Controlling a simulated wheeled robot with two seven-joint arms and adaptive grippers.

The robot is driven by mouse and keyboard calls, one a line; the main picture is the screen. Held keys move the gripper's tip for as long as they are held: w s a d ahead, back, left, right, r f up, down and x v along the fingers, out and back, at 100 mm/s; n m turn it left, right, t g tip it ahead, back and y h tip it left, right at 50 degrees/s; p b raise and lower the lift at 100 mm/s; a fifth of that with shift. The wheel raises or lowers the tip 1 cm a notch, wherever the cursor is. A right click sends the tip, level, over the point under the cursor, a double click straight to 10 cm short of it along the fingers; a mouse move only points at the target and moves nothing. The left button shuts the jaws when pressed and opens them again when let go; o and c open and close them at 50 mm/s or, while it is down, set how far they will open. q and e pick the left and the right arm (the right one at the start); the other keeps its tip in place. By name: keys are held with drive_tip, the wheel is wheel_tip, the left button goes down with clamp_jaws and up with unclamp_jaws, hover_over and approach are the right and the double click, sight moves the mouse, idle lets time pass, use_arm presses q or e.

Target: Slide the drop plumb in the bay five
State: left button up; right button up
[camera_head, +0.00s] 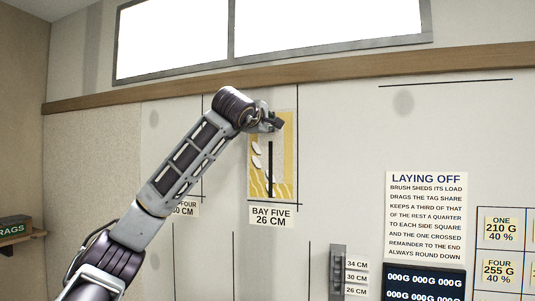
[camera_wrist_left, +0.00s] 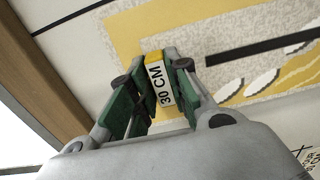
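The patterned drop (camera_head: 284,160), yellow and grey with white leaf shapes and a dark vertical bar, is on the wall in bay five above the label "BAY FIVE 26 CM" (camera_head: 271,216). It looks roughly upright; a slight tilt is hard to judge. My left gripper (camera_head: 273,122) is at its upper part. In the left wrist view my left gripper (camera_wrist_left: 156,82) has its green pads on both sides of a yellow-topped tab (camera_wrist_left: 160,85) reading "30 CM" and appears shut on it. The drop also shows behind it (camera_wrist_left: 235,35). My right gripper is not in view.
A wooden rail (camera_head: 350,74) runs above the bays, under a window (camera_head: 290,30). A dark upright rack (camera_head: 337,270) with tags for 34, 30 and 26 CM stands lower right. A text sheet (camera_head: 426,215) and dark display (camera_head: 424,284) are farther right. My left arm covers part of bay four.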

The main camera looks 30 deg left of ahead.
use_arm(q)
drive_tip(key=o, duration=0.4)
drive_tip(key=shift+w, duration=0.15)
drive_tip(key=shift+o, duration=0.2)
drive_tip(key=shift+s, duration=0.3)
drive_tip(key=s+d, duration=0.2)
drive_tip(key=s, duration=0.9)
drive_tip(key=shift+s+d, duration=0.15)
